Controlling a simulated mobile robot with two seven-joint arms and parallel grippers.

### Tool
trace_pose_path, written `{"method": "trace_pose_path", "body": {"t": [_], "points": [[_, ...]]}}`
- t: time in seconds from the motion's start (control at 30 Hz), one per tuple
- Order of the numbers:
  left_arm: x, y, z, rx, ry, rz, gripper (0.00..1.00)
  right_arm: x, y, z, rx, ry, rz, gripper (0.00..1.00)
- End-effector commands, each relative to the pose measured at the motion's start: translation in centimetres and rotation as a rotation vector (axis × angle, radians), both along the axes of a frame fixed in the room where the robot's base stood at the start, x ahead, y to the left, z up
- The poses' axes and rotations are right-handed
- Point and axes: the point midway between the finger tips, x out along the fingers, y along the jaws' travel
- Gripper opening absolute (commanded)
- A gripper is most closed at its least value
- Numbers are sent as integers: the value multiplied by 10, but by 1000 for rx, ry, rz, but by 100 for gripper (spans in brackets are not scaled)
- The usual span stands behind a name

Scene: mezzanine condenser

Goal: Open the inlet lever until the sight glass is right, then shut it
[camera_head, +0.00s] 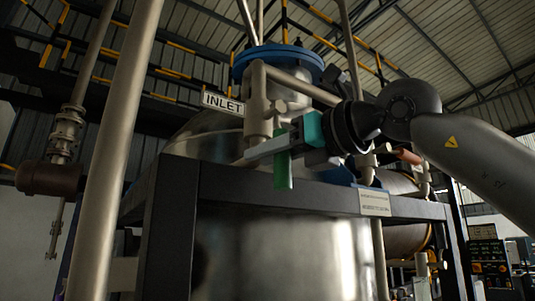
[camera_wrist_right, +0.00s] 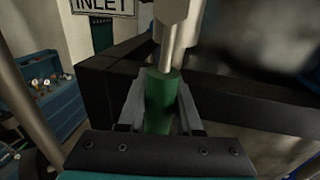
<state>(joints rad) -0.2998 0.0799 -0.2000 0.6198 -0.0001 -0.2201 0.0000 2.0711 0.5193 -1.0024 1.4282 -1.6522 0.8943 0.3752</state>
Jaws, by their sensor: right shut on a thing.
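The inlet lever has a green handle (camera_head: 284,172) that hangs down below a grey valve body (camera_head: 259,105), beside a white INLET sign (camera_head: 222,103). My right gripper (camera_head: 279,148) reaches in from the right and is shut on the green handle. In the right wrist view the green handle (camera_wrist_right: 161,95) stands between the two grey fingers, and a metal stem runs up from it past the INLET sign (camera_wrist_right: 103,5). I cannot make out the sight glass in either view. My left gripper is not in view.
A dark steel frame (camera_head: 172,212) surrounds the shiny tank (camera_head: 275,255) just below the lever. A thick pale pipe (camera_head: 113,150) stands at the left. A blue flange (camera_head: 278,60) sits above the valve.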

Motion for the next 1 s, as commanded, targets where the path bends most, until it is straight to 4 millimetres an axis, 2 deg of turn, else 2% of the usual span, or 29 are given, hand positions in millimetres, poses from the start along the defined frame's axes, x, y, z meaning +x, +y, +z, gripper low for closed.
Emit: {"method": "trace_pose_path", "body": {"t": [0.03,0.17,1.0], "points": [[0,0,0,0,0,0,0,0,0,0,1,-1,-1,15],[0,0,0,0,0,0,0,0,0,0,1,-1,-1,0],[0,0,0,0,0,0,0,0,-1,1,1,-1,-1,0]]}}
